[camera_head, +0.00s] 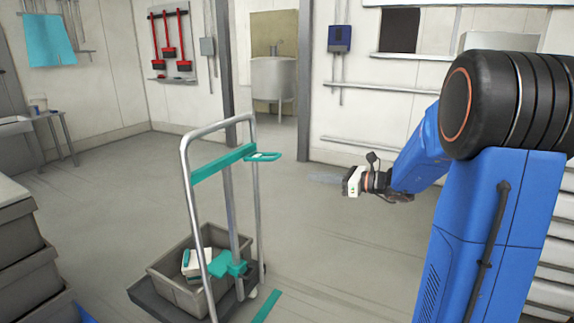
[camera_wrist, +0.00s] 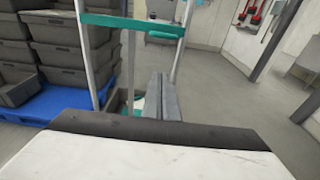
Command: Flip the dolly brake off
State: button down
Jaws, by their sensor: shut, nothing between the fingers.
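The dolly (camera_head: 185,165) stands left of centre in the head view, with an upright grey tube handle and a teal crossbar (camera_head: 222,164). A teal loop lever (camera_head: 262,156) sticks out from the crossbar's right end. A teal block (camera_head: 228,264) sits low on the central post; I cannot tell which teal part is the brake. My gripper (camera_head: 350,182) is to the right of the dolly, apart from it. In the wrist view its fingers (camera_wrist: 163,98) are together and empty, pointing towards the dolly frame, with the loop lever (camera_wrist: 163,36) beyond and above them.
A grey crate (camera_head: 178,288) with a white-and-teal item in it rides on the dolly's dark deck. Stacked grey crates (camera_head: 25,240) stand on a blue pallet (camera_wrist: 60,110) at the left. A teal strip (camera_head: 267,306) lies near the dolly. The floor behind is clear.

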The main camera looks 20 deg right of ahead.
jog(key=shift+w+a, duration=0.1)
jog(key=w+a+r, duration=0.2)
jog(key=w+a, duration=0.6)
jog(key=shift+r, duration=0.25)
jog(key=shift+r, duration=0.1)
dwell(0.5)
jog(key=shift+r+g+h, duration=0.7)
jog(key=shift+r, duration=0.65)
notch_tip(320, 180, up, 11)
jog(key=g+h, duration=0.7)
send_over(279, 156)
jog(key=w+a, duration=0.4)
jog(key=a, duration=0.1)
jog(key=shift+w+a+r, duration=0.2)
jog(key=shift+w+a, duration=0.45)
jog(key=shift+w, duration=0.15)
jog(key=shift+w+a+r, duration=0.15)
jog(key=shift+w+a, duration=0.45)
jog(key=shift+w, duration=0.15)
